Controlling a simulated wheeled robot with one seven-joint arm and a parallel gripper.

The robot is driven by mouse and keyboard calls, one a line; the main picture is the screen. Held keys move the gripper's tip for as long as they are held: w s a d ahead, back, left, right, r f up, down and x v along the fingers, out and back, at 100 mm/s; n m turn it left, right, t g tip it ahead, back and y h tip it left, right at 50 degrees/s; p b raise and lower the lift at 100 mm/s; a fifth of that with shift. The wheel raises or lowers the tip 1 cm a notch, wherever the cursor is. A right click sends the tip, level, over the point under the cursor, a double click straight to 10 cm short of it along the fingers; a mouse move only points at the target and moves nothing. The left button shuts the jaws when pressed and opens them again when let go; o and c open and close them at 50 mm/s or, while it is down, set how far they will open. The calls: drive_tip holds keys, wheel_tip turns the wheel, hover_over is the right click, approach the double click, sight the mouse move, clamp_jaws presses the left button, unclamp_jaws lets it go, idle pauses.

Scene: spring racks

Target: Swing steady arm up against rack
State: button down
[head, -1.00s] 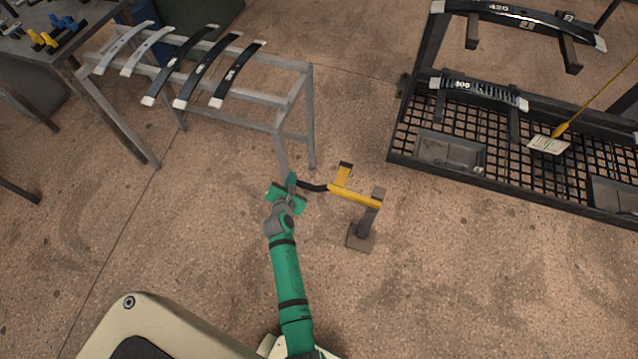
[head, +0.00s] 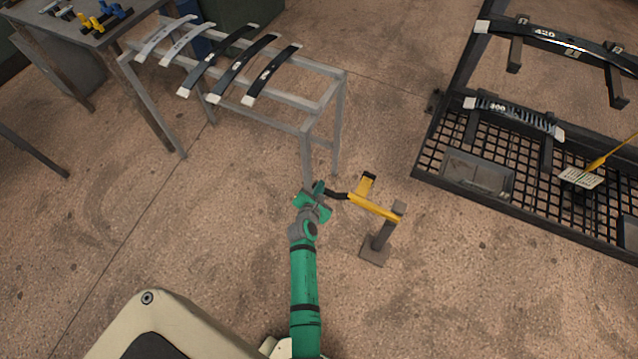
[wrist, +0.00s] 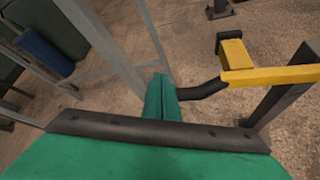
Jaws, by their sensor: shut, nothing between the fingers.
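The steady arm is a yellow bar (head: 372,207) with a black bent handle end (head: 338,194) and a short yellow branch with a black tip (head: 367,183). It is carried on a short grey post (head: 382,236) standing on the floor. My green gripper (head: 320,190) is at the free end of the black handle. In the wrist view the gripper fingers (wrist: 161,98) are together, with the handle (wrist: 203,91) right beside them on the right, outside the fingers. I cannot tell whether they touch. The rack (head: 440,145) stands apart, to the upper right.
A grey metal stand (head: 325,103) holding several curved leaf springs is just behind my gripper. The rack has a mesh base, trays, numbered springs and a yellow pointer with a tag (head: 580,179). A table (head: 85,38) is at upper left. Floor between post and rack is clear.

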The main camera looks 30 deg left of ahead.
drive_tip(key=d+v, duration=0.1)
drive_tip(key=v, duration=0.7)
idle(0.4)
drive_tip(key=shift+s+d+m, duration=0.1)
drive_tip(key=shift+d+m, duration=0.05)
drive_tip(key=shift+m, duration=0.15)
